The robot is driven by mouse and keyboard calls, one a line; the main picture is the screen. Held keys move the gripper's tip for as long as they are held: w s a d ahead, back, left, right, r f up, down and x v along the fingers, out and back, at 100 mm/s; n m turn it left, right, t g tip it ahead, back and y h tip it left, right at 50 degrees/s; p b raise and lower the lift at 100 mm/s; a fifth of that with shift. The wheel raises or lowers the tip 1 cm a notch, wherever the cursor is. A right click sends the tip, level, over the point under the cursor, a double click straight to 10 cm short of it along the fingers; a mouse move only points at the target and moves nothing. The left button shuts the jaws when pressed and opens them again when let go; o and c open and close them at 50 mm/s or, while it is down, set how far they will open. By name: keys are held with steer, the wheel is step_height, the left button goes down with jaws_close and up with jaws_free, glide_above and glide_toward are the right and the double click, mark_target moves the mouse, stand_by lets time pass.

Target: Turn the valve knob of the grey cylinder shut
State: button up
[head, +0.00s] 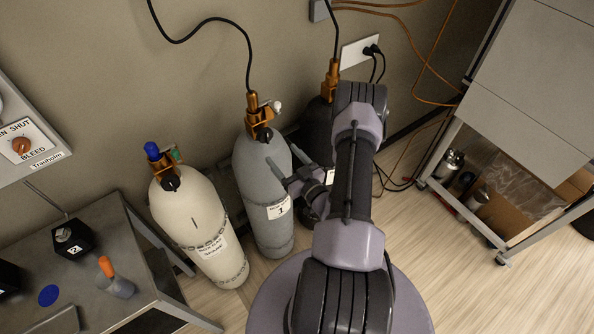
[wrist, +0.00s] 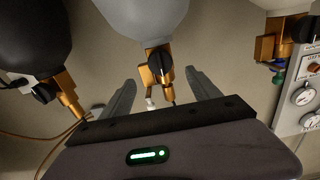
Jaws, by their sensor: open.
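The grey cylinder (head: 262,190), labelled 1, stands upright against the wall between a cream and a black cylinder. Its brass valve (head: 254,112) carries a black knob (head: 264,134) facing the room. My gripper (head: 285,162) is open and empty in front of the cylinder's upper body, below the knob in the head view. In the wrist view the grey cylinder (wrist: 145,18) hangs from the top, with its brass valve and black knob (wrist: 164,73) appearing between the two spread fingers (wrist: 160,77). I cannot tell how far the knob lies beyond the fingertips; no contact shows.
The cream cylinder (head: 190,215) stands close on the left, the black cylinder (head: 318,122) close on the right, partly behind my arm. A grey bench (head: 100,225) is at lower left, and a wheeled cart (head: 520,120) at right. A black hose (head: 215,22) rises from the grey cylinder's valve.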

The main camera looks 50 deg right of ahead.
steer(key=v, duration=0.8)
steer(key=shift+s, duration=0.35)
